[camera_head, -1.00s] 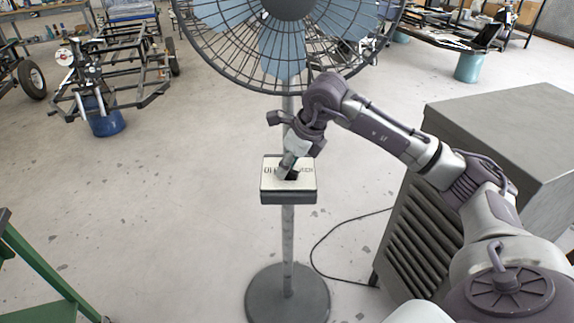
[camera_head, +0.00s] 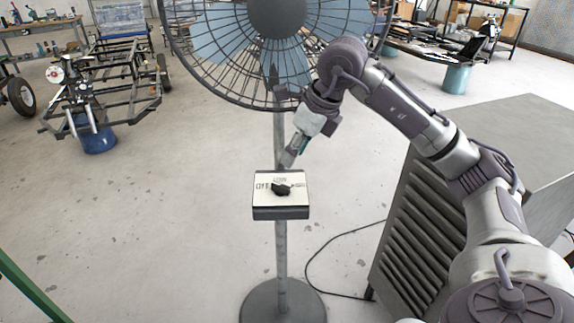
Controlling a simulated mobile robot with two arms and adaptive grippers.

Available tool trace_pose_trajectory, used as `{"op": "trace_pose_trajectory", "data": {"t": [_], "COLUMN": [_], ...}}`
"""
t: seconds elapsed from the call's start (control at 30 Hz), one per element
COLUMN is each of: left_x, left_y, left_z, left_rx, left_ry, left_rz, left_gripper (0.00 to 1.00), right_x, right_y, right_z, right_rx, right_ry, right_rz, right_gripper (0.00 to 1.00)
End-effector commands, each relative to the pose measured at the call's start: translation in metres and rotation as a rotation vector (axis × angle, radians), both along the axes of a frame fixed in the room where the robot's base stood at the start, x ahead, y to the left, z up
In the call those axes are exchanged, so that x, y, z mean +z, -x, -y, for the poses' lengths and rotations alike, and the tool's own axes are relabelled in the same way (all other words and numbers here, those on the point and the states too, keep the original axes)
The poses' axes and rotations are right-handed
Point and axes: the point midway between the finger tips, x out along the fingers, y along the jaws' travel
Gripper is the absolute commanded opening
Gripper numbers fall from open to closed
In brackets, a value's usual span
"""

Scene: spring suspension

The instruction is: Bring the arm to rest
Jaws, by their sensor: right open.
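My right arm comes in from the right, and its gripper (camera_head: 289,158) is open and empty. The gripper points down just above and behind the control box (camera_head: 280,211) of a standing fan, apart from its knob. The box has a white top with printed labels, "OFF" readable at its left, and a black knob (camera_head: 282,188) in its middle. The fan's blue-bladed head (camera_head: 222,38) in a wire cage stands behind my arm, and my forearm covers part of it. My left gripper is out of view.
A grey louvered cabinet (camera_head: 512,140) stands at the right, close to my arm. A black cable (camera_head: 335,240) runs over the floor from it. A wheeled metal frame (camera_head: 112,95) stands at the back left, and a green bar (camera_head: 28,290) at the lower left. The floor (camera_head: 150,220) left of the fan is clear.

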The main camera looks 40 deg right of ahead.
Motion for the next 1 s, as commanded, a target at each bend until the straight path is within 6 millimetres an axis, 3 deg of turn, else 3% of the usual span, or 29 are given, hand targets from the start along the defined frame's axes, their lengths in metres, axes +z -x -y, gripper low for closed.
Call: {"op": "trace_pose_trajectory", "data": {"t": [0.2,0.77,0.87,0.97,1.0], "left_x": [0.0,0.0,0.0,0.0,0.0], "left_y": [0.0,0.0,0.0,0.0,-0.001], "left_z": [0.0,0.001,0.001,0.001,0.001], "left_rx": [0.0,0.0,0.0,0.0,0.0], "left_ry": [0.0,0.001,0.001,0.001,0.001], "left_rz": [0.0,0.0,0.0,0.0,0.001], "left_gripper": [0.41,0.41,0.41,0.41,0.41], "right_x": [0.013,0.012,0.007,-0.003,-0.007], "right_y": [0.005,0.004,0.002,-0.002,-0.002], "right_z": [0.003,0.0,-0.016,-0.054,-0.077], "right_rx": [-0.001,0.005,0.038,0.11,0.148], "right_ry": [0.0,-0.007,-0.052,-0.168,-0.242], "right_rz": [0.0,0.001,0.011,0.032,0.043], "right_gripper": [0.41,0.41,0.41,0.41,0.41]}}
